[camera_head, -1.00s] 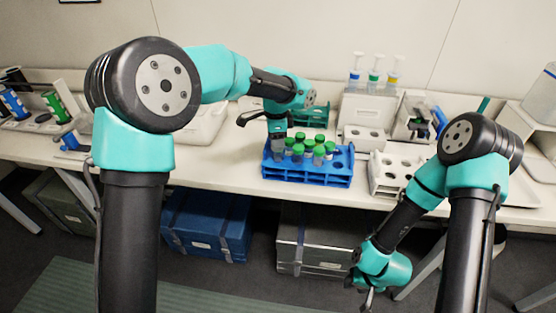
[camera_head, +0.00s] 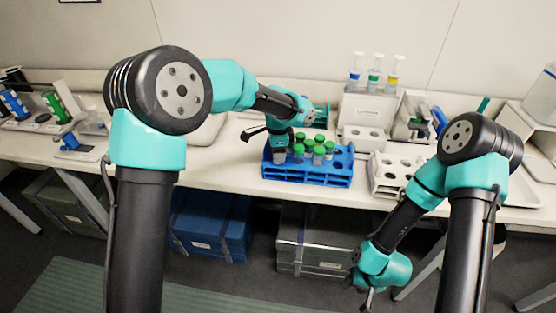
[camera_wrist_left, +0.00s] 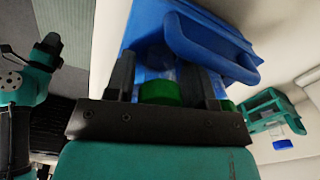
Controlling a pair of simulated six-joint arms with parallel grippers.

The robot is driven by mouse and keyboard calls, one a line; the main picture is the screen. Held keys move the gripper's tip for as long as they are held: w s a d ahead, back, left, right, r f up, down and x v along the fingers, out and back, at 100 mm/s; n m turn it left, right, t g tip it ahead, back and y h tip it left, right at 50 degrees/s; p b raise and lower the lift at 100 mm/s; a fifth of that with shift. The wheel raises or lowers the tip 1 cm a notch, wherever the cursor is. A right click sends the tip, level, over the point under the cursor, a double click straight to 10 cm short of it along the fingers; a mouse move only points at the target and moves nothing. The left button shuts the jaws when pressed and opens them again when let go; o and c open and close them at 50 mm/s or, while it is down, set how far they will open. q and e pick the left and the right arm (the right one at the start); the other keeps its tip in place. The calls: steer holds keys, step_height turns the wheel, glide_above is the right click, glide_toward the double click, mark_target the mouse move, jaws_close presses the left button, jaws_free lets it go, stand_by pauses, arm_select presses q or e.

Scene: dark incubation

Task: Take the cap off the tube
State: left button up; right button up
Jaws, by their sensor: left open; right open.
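The blue rack (camera_head: 310,178) stands on the bench and holds several clear tubes with green caps (camera_head: 319,150). My left gripper (camera_head: 281,152) points down at the rack's left end, level with the tubes there. In the left wrist view its open fingers (camera_wrist_left: 168,80) stand on either side of one green cap (camera_wrist_left: 160,93); whether they touch it I cannot tell. The tube (camera_wrist_left: 158,60) below that cap is partly hidden by the fingers. A second green cap shows at the right finger's edge. My right gripper (camera_head: 367,294) hangs open and empty, low in front of the bench.
A white rack (camera_head: 392,174) stands right of the blue one. Behind are a teal rack (camera_head: 320,115), which also shows in the left wrist view (camera_wrist_left: 262,110), and a white box with several coloured-top syringes (camera_head: 372,108). Storage boxes sit under the bench.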

arm_select(q)
steer(key=c, duration=0.7)
steer(key=shift+r, duration=0.1)
step_height(320, 180, up, 18)
steer(key=shift+f, duration=0.1)
stand_by(0.5)
stand_by(0.4)
